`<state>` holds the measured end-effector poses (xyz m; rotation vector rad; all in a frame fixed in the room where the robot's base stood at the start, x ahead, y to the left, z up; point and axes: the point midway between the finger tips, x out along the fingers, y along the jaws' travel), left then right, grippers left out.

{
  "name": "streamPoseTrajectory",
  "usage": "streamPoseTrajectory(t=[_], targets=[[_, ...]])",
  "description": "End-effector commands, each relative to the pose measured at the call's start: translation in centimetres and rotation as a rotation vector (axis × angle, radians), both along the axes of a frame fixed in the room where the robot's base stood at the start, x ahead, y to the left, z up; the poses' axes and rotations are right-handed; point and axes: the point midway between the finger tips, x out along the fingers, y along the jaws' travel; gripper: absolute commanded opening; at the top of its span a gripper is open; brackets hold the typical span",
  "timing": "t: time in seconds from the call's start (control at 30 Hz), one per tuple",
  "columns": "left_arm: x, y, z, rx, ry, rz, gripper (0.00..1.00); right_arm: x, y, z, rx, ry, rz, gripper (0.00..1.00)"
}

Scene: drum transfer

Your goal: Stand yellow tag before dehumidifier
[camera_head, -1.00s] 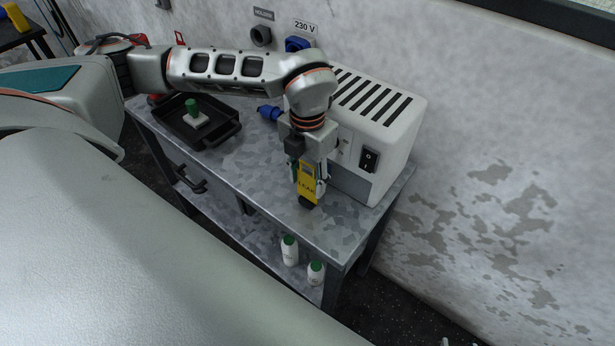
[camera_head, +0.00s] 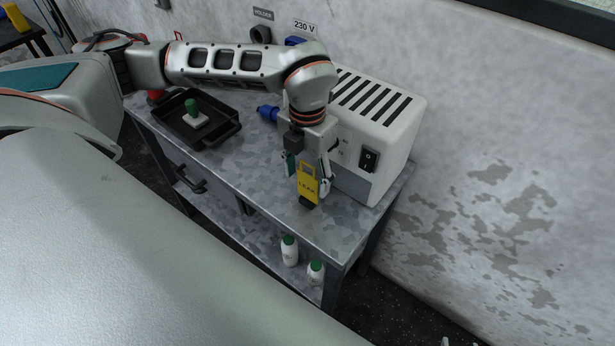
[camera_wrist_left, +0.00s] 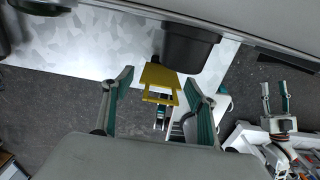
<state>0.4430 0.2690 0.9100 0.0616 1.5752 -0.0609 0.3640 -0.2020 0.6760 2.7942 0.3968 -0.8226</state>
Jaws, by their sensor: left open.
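The yellow tag (camera_head: 308,187), lettered LEAK, stands upright on a dark foot on the metal table, in front of the dehumidifier (camera_head: 392,115), a white box with black top slots and a switch. My left gripper (camera_head: 309,172) is open, its fingers apart on either side of the tag. The left wrist view shows the tag (camera_wrist_left: 158,77) between the two spread fingers of my left gripper (camera_wrist_left: 160,82). What looks like my right gripper (camera_wrist_left: 275,100) shows small at the right of the wrist view, its fingers apart and empty.
A black tray (camera_head: 178,125) holds a white block with a green knob (camera_head: 193,112). A blue plug (camera_head: 268,113) lies near the dehumidifier. Two white bottles with green caps (camera_head: 289,252) stand on the lower shelf. The table's front edge is close to the tag.

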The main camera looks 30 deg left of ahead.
Motion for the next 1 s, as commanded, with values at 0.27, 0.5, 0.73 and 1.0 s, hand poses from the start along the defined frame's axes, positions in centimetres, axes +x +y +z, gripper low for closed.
streamPoseTrajectory(t=[0.27, 0.5, 0.73, 1.0], targets=[[0.2, 0.0, 6.0, -0.001, -0.009, 0.001, 0.58, -0.1, 0.0, -0.2, 0.0, 0.002, 0.001, 0.37], [0.2, 0.0, 9.8, -0.001, -0.007, 0.0, 0.58, -0.2, 0.0, -0.5, -0.001, 0.006, 0.0, 0.37], [0.1, 0.0, 11.0, -0.001, -0.004, -0.001, 0.58, -0.2, 0.0, -0.5, -0.002, 0.008, 0.0, 0.37], [0.1, 0.0, 11.0, -0.001, -0.004, -0.001, 0.58, -0.2, 0.0, -0.5, -0.002, 0.007, 0.0, 0.37]])
